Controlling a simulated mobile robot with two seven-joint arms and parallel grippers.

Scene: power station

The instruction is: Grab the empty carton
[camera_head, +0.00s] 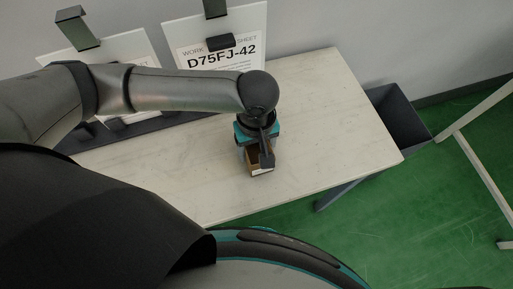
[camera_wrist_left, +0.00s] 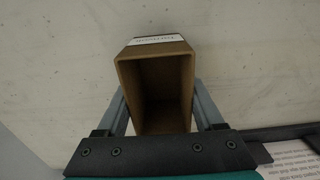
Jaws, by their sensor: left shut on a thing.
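The empty carton (camera_wrist_left: 156,62) is a small open brown box with a white label on one side. In the left wrist view its open top faces the camera and its inside is bare. In the head view the carton (camera_head: 262,171) stands on the table, partly hidden by my left gripper (camera_head: 260,158). My left gripper, also in the left wrist view (camera_wrist_left: 160,105), has one finger on each side of the carton and is shut on it. My right gripper is not in view.
The pale table (camera_head: 330,120) is mostly clear around the carton. Clipboards with sheets (camera_head: 222,55) stand at its back edge on a dark strip. A dark bin (camera_head: 397,118) sits beyond the table's right end, above the green floor.

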